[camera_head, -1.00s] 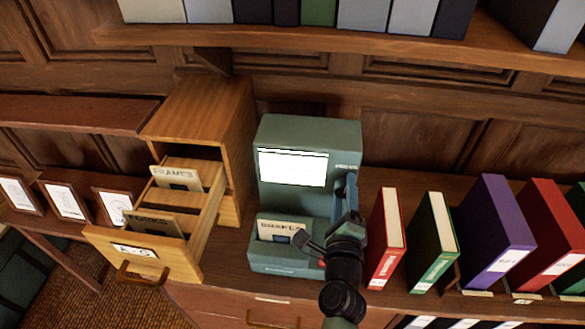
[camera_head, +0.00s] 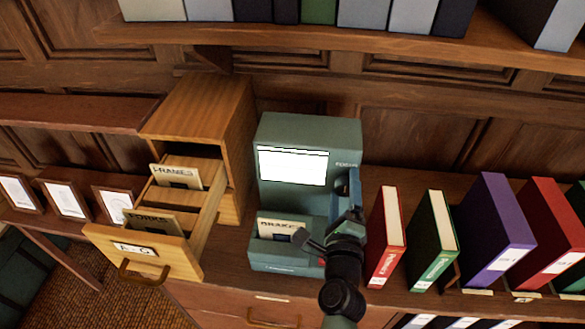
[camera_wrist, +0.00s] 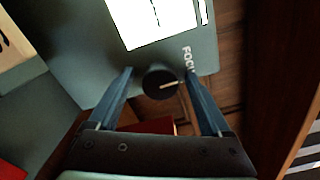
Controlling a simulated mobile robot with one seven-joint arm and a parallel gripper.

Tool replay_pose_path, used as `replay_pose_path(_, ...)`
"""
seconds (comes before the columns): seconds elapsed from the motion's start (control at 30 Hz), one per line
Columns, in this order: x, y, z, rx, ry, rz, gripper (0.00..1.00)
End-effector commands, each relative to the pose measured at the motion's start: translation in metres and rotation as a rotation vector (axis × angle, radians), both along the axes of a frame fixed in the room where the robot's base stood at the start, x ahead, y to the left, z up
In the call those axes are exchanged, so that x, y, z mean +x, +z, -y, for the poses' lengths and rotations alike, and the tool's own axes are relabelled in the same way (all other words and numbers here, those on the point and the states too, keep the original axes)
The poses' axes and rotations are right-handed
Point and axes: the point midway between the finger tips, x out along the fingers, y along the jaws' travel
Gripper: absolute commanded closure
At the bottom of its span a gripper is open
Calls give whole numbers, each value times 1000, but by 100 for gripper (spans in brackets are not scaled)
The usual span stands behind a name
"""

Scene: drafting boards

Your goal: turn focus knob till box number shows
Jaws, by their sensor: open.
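The grey-green reader (camera_head: 325,135) stands on the counter in the head view. Its screen (camera_head: 293,167) is lit white with faint dark lines; I cannot read a box number on it. In the wrist view the black focus knob (camera_wrist: 161,83) has a pale pointer line and sits beside the FOCUS lettering. My gripper (camera_wrist: 160,78) is open, its two blue fingers on either side of the knob, with gaps showing; no contact is visible. In the head view my arm hides the knob, and the gripper (camera_head: 352,190) is at the reader's right side.
A card labelled BRAKES (camera_head: 281,226) stands in the reader's front tray. An open wooden drawer (camera_head: 150,255) with FRAMES and FORKS cards is at left. Red (camera_head: 379,247) and green (camera_head: 428,250) binders stand close at right. A shelf (camera_head: 300,42) runs above.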

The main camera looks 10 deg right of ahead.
Motion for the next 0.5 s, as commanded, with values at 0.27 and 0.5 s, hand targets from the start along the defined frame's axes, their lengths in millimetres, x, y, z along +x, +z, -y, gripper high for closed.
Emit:
replay_pose_path(0.27, 0, 0, 0, 0, -1, 0, 18)
replay_pose_path(0.5, 0, -2, 0, -217, 0, -61, 18)
